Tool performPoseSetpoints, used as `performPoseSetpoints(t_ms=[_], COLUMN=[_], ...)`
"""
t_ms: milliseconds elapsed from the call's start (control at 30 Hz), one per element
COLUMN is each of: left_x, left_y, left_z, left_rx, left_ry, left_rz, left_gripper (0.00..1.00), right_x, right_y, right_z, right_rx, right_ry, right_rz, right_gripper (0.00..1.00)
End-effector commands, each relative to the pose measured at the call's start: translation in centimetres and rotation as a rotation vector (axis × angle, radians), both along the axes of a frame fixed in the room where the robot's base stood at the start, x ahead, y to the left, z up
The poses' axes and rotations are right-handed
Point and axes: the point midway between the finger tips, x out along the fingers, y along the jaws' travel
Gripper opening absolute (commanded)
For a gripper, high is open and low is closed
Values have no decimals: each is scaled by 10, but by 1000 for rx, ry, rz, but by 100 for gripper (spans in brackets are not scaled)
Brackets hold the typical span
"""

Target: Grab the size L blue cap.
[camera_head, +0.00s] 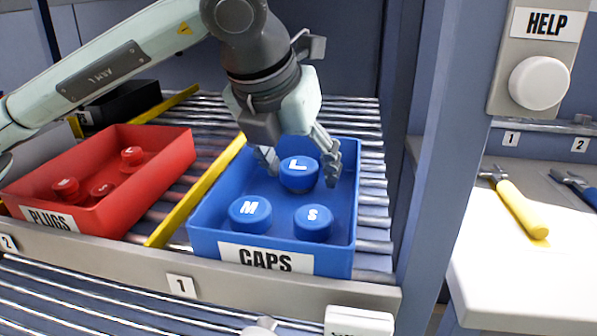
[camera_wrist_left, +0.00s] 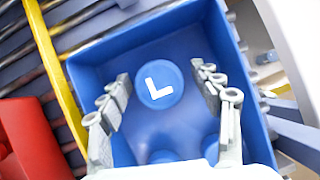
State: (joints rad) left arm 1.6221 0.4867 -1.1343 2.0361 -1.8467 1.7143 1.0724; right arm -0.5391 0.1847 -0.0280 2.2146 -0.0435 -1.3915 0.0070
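The size L blue cap (camera_head: 299,174) stands at the back of the blue CAPS bin (camera_head: 274,244), its white L facing up. It also shows in the left wrist view (camera_wrist_left: 159,87). My left gripper (camera_head: 300,166) is open above the bin, with one finger on each side of the L cap. In the left wrist view the fingers (camera_wrist_left: 163,88) are spread with clear gaps to the cap. The M cap (camera_head: 250,215) and the S cap (camera_head: 314,223) stand in the front of the same bin. My right gripper is not in view.
A red PLUGS bin (camera_head: 125,203) with several red plugs stands to the left, beyond a yellow divider (camera_head: 195,191). A blue-grey post (camera_head: 445,150) rises to the right of the blue bin. Hammers, one yellow (camera_head: 520,208), lie on a white bench at the right.

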Motion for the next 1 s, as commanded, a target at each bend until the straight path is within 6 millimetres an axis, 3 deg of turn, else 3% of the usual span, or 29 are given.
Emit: performPoseSetpoints(t_ms=[33, 267, 633, 767, 1000], left_x=[0, 0, -6, -24, -75], left_y=[0, 0, 3, 10, 32], left_z=[0, 0, 7, 21, 50], left_rx=[0, 0, -1, 0, -1], left_ry=[0, 1, -2, -4, -7], left_rz=[0, 1, 0, 0, -1], left_gripper=[54, 25, 25, 25, 24], right_x=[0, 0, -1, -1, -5], right_y=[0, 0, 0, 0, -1], right_z=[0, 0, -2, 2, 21], right_rx=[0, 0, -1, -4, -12], right_ry=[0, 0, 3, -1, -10], right_rz=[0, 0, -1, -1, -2], right_gripper=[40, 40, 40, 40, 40])
